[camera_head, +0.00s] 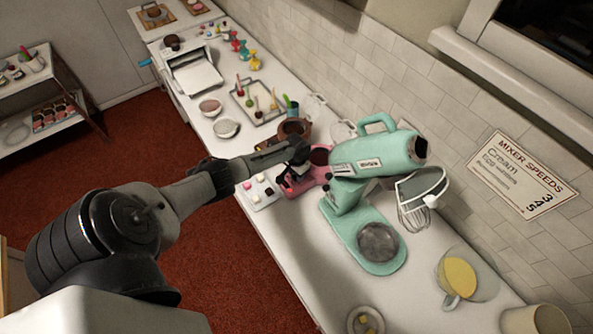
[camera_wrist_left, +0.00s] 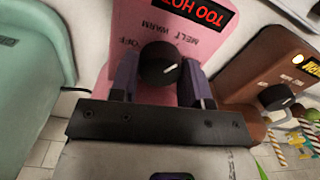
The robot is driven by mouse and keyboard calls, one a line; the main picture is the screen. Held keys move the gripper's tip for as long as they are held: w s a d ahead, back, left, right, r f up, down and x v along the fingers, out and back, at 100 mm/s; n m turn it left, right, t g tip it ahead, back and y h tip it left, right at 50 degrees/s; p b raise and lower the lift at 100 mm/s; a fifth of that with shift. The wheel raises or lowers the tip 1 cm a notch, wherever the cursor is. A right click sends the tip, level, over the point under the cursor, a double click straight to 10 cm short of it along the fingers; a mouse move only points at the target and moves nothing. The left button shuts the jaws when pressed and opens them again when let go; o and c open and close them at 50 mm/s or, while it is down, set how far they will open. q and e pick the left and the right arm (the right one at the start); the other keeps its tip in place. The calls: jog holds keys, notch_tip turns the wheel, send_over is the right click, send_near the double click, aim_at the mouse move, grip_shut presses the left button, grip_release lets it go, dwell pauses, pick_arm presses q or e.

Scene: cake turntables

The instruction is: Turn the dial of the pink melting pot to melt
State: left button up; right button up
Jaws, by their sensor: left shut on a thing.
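The pink melting pot (camera_head: 294,189) stands on the white counter, left of the mixer and partly hidden by my left gripper (camera_head: 300,165). In the left wrist view its pink front (camera_wrist_left: 195,50) is upside down, with OFF, MELT and WARM labels and a red TOO HOT display (camera_wrist_left: 190,12). Its black dial (camera_wrist_left: 158,63) sits between the two fingers of my left gripper (camera_wrist_left: 158,82), which is shut on it. A small white mark shows on the dial's lower right in that view; I cannot tell surely which label it selects. My right gripper is not in view.
A mint-green mixer (camera_head: 375,155) stands close to the right of the pink pot. A brown pot (camera_head: 293,130) with its own black dial (camera_wrist_left: 280,97) is beside it. A tray of small coloured pieces (camera_head: 262,190) lies at the counter's front edge.

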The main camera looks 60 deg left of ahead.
pick_arm(q)
jog(key=shift+n, duration=0.3)
jog(key=o, duration=0.9)
jog(key=shift+o, duration=0.2)
jog(key=shift+r, duration=0.6)
notch_tip(320, 180, up, 13)
jog(key=shift+f, duration=0.2)
